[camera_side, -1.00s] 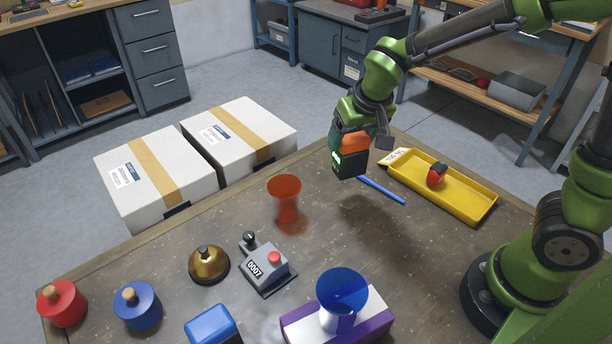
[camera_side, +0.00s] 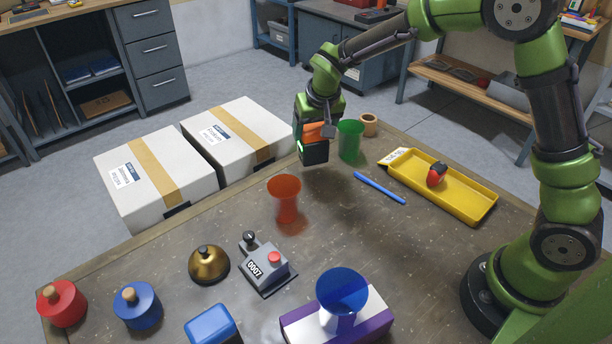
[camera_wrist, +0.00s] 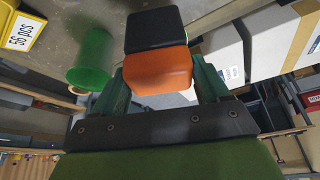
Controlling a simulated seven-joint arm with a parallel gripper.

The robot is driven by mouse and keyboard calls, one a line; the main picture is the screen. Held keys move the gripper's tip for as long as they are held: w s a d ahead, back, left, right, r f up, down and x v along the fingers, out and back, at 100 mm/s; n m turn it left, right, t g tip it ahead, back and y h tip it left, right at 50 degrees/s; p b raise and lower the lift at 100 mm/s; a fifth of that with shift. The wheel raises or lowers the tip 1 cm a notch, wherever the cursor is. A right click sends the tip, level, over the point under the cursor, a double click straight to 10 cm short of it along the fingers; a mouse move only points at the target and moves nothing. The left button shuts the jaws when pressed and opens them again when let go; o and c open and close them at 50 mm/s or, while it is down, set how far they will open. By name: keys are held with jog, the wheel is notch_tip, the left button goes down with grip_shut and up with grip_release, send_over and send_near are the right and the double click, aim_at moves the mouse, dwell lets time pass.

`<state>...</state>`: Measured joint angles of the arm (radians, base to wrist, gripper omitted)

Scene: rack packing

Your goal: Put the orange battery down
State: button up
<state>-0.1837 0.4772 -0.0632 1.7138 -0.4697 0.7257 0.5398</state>
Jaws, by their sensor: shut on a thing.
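The orange battery (camera_side: 319,132) is a block with an orange body and a black end. My gripper (camera_side: 318,120) is shut on it and holds it above the far edge of the table, black end down. In the wrist view the battery (camera_wrist: 158,72) sits between the fingers of my gripper (camera_wrist: 158,85). In the side view it appears left of the green cup (camera_side: 350,140) and above and behind the red cup (camera_side: 285,196). The green cup also shows in the wrist view (camera_wrist: 90,65).
The yellow tray (camera_side: 462,205) holds a red and black object. A blue stick (camera_side: 380,188) lies near it. A brown ring (camera_side: 369,124) is at the far edge. A counter (camera_side: 266,270), bell (camera_side: 209,264) and blue funnel (camera_side: 342,290) stand nearer. White boxes (camera_side: 240,135) stand beyond the table.

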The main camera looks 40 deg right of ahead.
jog(key=shift+w, duration=0.5)
jog(key=shift+w+f, duration=0.15)
jog(key=shift+f, duration=1.65)
jog(key=shift+f, duration=0.2)
jog(key=o, duration=1.4)
jog(key=shift+r, duration=0.1)
